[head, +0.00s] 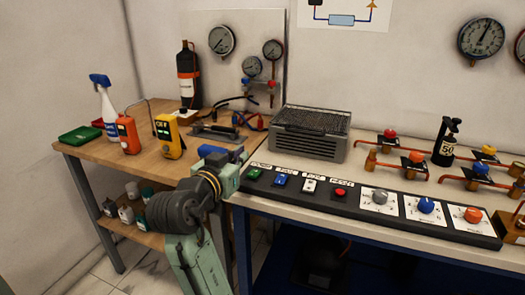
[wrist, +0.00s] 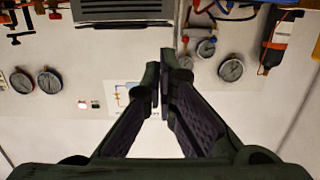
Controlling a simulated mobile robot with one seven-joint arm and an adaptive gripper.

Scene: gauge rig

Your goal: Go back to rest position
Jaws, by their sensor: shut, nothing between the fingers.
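My gripper (wrist: 160,85) shows in the wrist view with its two dark fingers brought together at the tips, shut and with nothing held between them. Behind the fingertips is the pale wall, seen upside down, with the gauges and a small diagram. In the head view my green and grey arm rises in front of the gap between the wooden table (head: 85,150) and the control bench (head: 270,205). The fingers cannot be made out clearly there.
The control panel (head: 325,193) with buttons and knobs lies just right of my arm. A grey vented box (head: 308,142) stands behind it.

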